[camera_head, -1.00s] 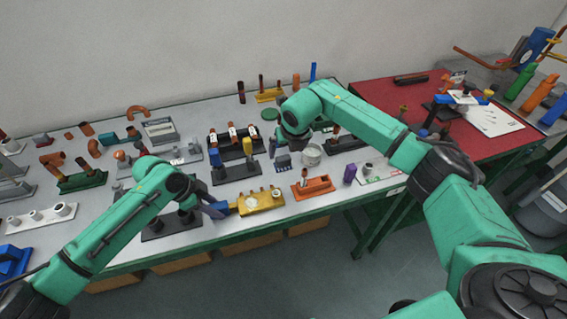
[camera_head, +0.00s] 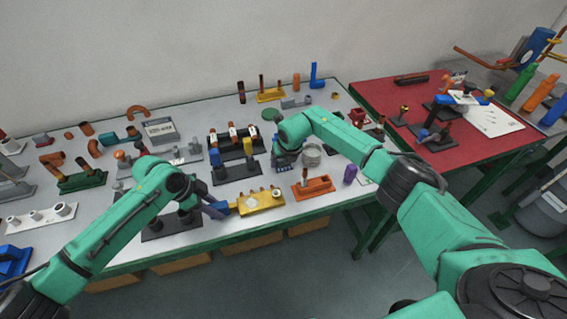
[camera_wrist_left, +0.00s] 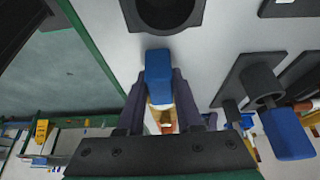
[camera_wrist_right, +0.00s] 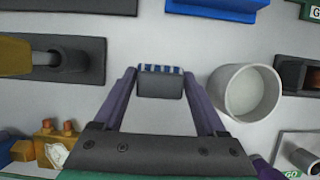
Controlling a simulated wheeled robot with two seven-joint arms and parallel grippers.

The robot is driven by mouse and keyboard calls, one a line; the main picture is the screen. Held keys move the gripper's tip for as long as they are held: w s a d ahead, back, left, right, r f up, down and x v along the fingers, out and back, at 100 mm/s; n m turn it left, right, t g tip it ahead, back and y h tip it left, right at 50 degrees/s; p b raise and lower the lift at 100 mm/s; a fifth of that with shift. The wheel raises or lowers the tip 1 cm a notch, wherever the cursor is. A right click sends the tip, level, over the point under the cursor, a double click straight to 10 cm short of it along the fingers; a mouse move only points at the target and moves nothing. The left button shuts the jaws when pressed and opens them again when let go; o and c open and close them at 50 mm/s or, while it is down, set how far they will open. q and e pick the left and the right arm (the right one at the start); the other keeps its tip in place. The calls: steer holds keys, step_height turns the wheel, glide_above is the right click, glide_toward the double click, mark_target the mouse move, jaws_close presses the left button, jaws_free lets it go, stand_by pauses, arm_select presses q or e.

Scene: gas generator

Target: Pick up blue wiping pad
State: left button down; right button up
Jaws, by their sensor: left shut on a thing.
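A blue block (camera_wrist_left: 158,68) is pinched between the fingers of my left gripper (camera_wrist_left: 160,95), beside the yellow base (camera_head: 262,201) in the head view. A small dark block with a blue-and-white striped edge (camera_wrist_right: 160,80) sits between the fingertips of my right gripper (camera_wrist_right: 158,78). The fingers appear open around it, with a narrow gap at the left. It also shows in the head view (camera_head: 282,168), partly covered by my right gripper. I cannot tell for certain which of these two is the blue wiping pad.
A white cup (camera_wrist_right: 247,92) stands close on the right of my right gripper. A black stand (camera_head: 236,174) with blue and yellow upright pieces is on the left. An orange tray (camera_head: 313,188) lies in front. A red table (camera_head: 455,155) adjoins on the right.

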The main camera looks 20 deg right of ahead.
step_height(320, 180, up, 10)
steer(key=shift+r, duration=0.1)
stand_by(0.4)
